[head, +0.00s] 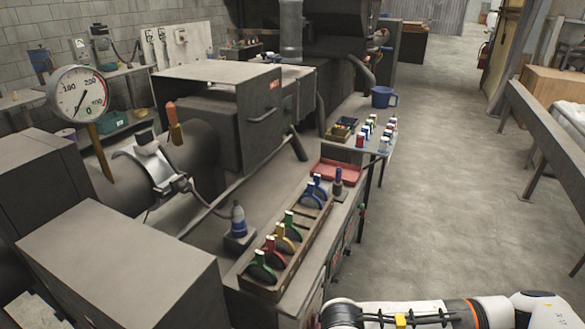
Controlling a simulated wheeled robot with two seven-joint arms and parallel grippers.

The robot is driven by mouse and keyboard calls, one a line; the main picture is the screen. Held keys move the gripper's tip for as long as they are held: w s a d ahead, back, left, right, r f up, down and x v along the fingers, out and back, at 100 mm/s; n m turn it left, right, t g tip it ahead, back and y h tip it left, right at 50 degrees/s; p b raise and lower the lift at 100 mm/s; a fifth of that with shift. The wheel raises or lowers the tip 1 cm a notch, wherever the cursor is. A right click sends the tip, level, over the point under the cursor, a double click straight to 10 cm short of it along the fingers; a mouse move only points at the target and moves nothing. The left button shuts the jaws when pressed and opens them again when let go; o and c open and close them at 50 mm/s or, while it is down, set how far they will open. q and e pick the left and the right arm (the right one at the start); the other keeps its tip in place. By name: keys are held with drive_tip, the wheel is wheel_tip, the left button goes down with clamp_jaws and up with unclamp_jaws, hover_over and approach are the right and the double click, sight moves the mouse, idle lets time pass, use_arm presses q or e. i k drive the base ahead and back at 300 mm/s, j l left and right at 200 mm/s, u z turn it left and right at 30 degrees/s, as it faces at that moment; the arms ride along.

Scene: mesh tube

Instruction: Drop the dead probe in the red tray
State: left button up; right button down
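The red tray (337,169) lies flat on the bench top and looks empty. A grey-and-blue bottle-shaped piece (238,222) stands upright in a black block, with a cable or hose running left to the clamp on the tube. An orange-topped brass piece (174,122) sticks up from the big tube. I cannot tell which of these is the dead probe. Part of my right arm (420,313) shows along the bottom edge at right; no fingers show. My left gripper is out of view.
A wooden rack (284,252) holds green, red, yellow and blue clamps along the bench's right edge. A dial gauge (77,92) stands at left.

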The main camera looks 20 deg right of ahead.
sight(330, 177)
drive_tip(key=i+l+u, duration=0.2)
drive_tip(key=l, duration=0.35)
drive_tip(key=i+l+u, duration=0.15)
drive_tip(key=l, duration=0.45)
drive_tip(key=i+l+u, duration=0.2)
drive_tip(key=l, duration=0.4)
drive_tip(key=l+u, duration=0.2)
drive_tip(key=l, duration=0.4)
drive_tip(key=k, duration=0.05)
